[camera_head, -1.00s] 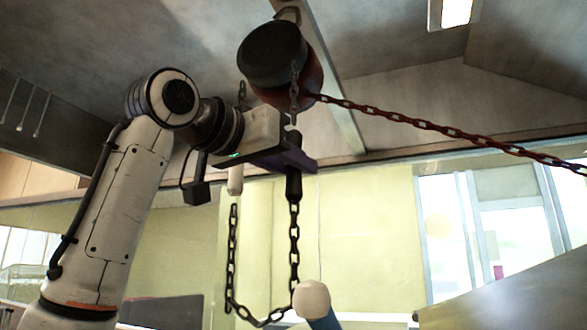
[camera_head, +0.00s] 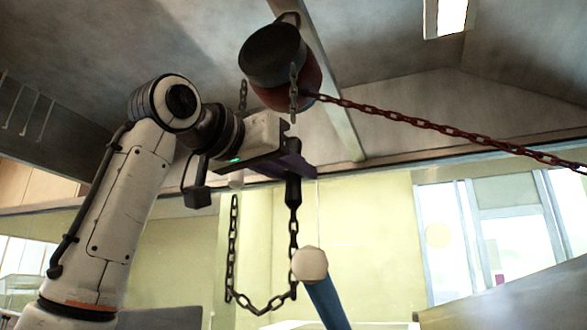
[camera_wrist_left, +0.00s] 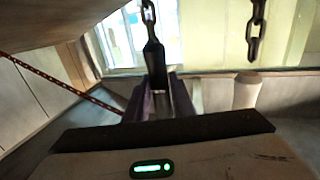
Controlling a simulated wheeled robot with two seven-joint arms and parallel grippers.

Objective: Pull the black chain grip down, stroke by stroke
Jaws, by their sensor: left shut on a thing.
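The black chain grip (camera_head: 293,190) is a dark sleeve on the hand chain (camera_head: 232,250), below the hoist (camera_head: 275,62). My left gripper (camera_head: 297,166) is shut around the grip, which sticks out below the purple fingers. In the left wrist view the grip (camera_wrist_left: 155,64) stands between the fingers of my left gripper (camera_wrist_left: 160,100), with chain links at its end. The chain hangs in a loop below, its other strand left of the grip. The fingers hide part of the grip. My right gripper is not in view.
A red chain (camera_head: 430,127) runs from the hoist down to the right. A blue rod (camera_head: 326,303) with a cream ball end (camera_head: 310,263) rises close to the chain loop, overlapping its right side. Air to the right of the grip is clear.

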